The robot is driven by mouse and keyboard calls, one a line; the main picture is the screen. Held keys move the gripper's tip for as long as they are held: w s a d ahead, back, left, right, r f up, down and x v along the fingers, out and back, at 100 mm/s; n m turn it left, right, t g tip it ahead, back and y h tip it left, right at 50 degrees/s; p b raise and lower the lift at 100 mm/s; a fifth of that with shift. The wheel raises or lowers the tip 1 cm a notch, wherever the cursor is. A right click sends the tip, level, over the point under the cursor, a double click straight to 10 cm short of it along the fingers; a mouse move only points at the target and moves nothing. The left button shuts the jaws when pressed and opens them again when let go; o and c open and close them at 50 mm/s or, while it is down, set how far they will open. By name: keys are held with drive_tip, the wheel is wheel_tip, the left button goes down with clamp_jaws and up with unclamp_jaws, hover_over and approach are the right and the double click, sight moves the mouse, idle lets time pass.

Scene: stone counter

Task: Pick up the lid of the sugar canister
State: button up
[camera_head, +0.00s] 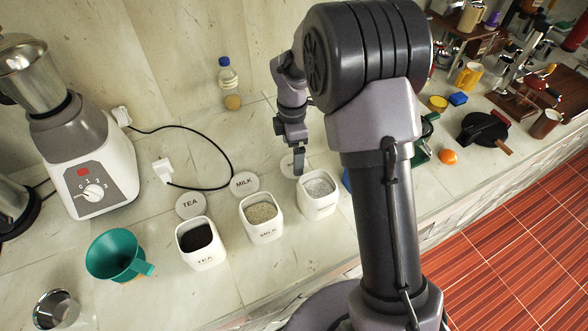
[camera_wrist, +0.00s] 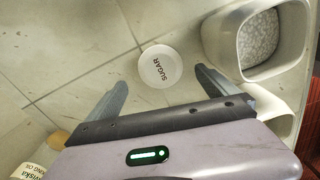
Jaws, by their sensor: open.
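The sugar lid is a round white disc marked SUGAR. In the wrist view the lid (camera_wrist: 160,67) lies flat on the counter, ahead of and between the fingers. In the head view the lid (camera_head: 290,165) is partly hidden by my gripper (camera_head: 296,168), which is above it. My gripper (camera_wrist: 158,90) is open and empty, its two fingers spread wider than the lid, with no visible contact. The sugar canister (camera_head: 318,205) is a white square pot, open, filled with white grains. In the wrist view the canister (camera_wrist: 240,60) stands just right of the right finger.
The open MILK canister (camera_head: 262,232) and TEA canister (camera_head: 201,257) stand to the left, their lids (camera_head: 244,184) (camera_head: 190,205) lying behind them. A green funnel (camera_head: 113,255), a blender (camera_head: 95,180) and a black cable (camera_head: 215,150) lie further left. An oil bottle (camera_head: 229,88) stands at the back.

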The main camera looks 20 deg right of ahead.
drive_tip(key=f, duration=0.1)
drive_tip(key=f+b, duration=0.1)
drive_tip(key=f, duration=0.1)
drive_tip(key=f+b, duration=0.1)
drive_tip(key=shift+s+d+f, duration=0.1)
drive_tip(key=shift+d+f, duration=0.15)
drive_tip(key=shift+f, duration=0.05)
drive_tip(key=shift+r, duration=0.2)
drive_tip(key=shift+c, duration=0.5)
